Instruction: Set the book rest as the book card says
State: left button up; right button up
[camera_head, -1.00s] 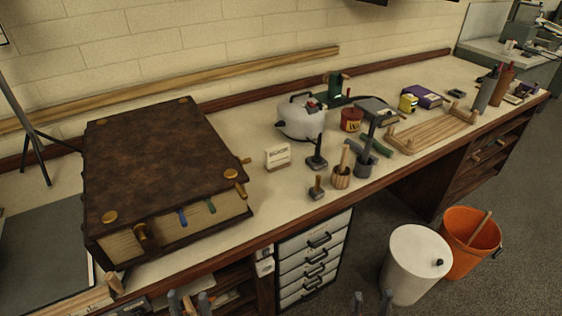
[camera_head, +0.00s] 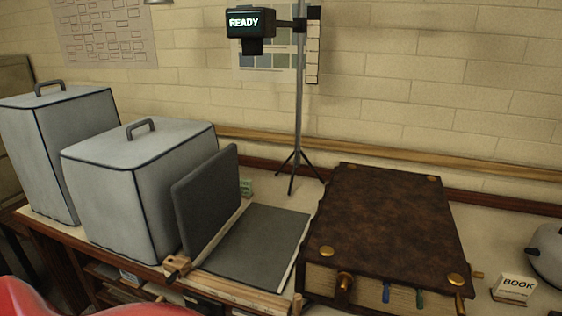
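The book rest appears to be the hinged pair of dark grey boards on the bench. Its flat board (camera_head: 255,243) lies left of the large book, and its other board (camera_head: 207,200) stands up, leaning slightly, at the left edge. A wooden strip with a peg (camera_head: 177,266) runs along its front. The large brown book (camera_head: 390,220) lies closed, with brass corner studs, clasps and blue and green tabs. A small white card (camera_head: 515,287) reading "BOOK" stands right of it; any smaller text is unreadable. Neither of my grippers is in view.
Two grey lidded boxes (camera_head: 140,170) (camera_head: 60,150) stand left of the rest. Behind it, a tripod stand (camera_head: 297,120) carries a device (camera_head: 251,24) showing "READY". A rounded grey vessel (camera_head: 548,255) is at the right edge. The flat board is bare.

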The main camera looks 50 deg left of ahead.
aim_at(205, 199)
jog(key=u, duration=2)
jog(key=k+j+z, duration=0.3)
jog(key=k+j, duration=0.05)
jog(key=j, duration=0.05)
